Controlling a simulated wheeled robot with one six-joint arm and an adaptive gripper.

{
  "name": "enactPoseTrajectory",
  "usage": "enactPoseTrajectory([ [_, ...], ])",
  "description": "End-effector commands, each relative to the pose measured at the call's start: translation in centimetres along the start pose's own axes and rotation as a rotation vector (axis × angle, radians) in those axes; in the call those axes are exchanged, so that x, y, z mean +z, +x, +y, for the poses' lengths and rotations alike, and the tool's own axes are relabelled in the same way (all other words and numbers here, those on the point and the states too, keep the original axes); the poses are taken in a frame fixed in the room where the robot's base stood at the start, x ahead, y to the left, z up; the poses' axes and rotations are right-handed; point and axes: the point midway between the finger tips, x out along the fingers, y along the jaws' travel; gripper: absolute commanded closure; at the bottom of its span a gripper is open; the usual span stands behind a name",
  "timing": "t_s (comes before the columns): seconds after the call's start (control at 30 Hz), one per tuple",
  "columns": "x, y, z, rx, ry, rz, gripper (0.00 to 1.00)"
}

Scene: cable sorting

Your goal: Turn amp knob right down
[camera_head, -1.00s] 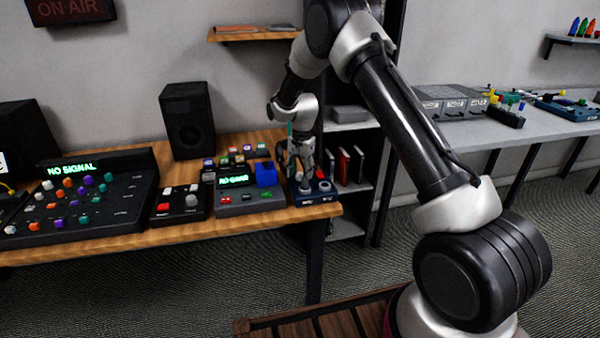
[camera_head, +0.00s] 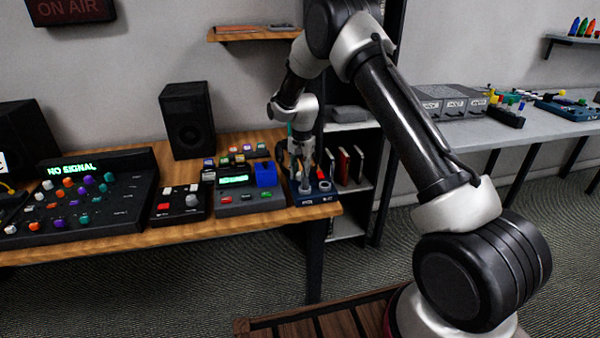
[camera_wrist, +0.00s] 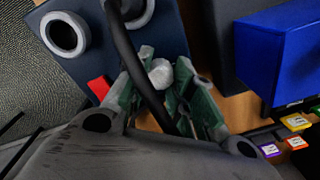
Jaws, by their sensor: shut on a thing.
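The amp is a small navy box (camera_head: 322,199) at the right end of the wooden desk. In the wrist view its dark blue face (camera_wrist: 84,68) carries a pale ring (camera_wrist: 64,34) and a red piece (camera_wrist: 99,88). A light grey knob (camera_wrist: 160,73) sits between the green-padded fingers of my gripper (camera_wrist: 164,82). My gripper is shut on this knob. In the head view my gripper (camera_head: 303,184) points down over the amp and partly hides it. Any pointer mark on the knob cannot be made out.
A black cable (camera_wrist: 136,66) runs close past the fingers. A blue block (camera_head: 266,174) stands on the device left of the amp. A mixer (camera_head: 82,210) reads "NO SIGNAL", and a speaker (camera_head: 188,122) stands behind. A dark shelf unit (camera_head: 352,190) adjoins the desk.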

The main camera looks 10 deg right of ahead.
Motion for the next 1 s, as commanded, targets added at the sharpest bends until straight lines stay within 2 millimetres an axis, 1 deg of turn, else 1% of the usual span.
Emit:
enactPoseTrajectory([
  [0.8, -0.13, -0.05, -0.04, 0.0, -0.74, -0.033, 1.0],
  [1.0, -0.16, -0.07, -0.08, 0.0, -0.901, -0.039, 1.0],
])
